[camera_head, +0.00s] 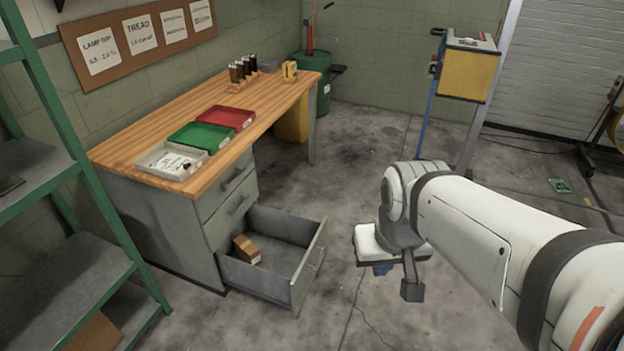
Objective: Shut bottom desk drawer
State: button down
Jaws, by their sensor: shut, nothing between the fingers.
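The bottom desk drawer (306,272) is grey metal and stands pulled far out from the desk's pedestal, at the lower middle of the head view. A small brown box (246,249) lies inside it, near its left side. The two drawers above it look shut. The desk (255,131) has a wooden top and a grey pedestal. My gripper (411,290) is shut and empty, pointing down. In the picture it is to the right of the drawer's front, apart from it. Part of the gripper is hidden behind my wrist.
Green shelving (60,160) stands close on the left. Trays, bottles and a small yellow item are on the desktop. A green bin (322,92) and a yellow-and-grey box on a stand (467,70) are at the back. The floor between drawer and gripper is clear, with a thin cable or crack.

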aim_at(292, 248)
jog(key=z, duration=0.2)
jog(key=i, duration=1.15)
jog(key=z, duration=0.05)
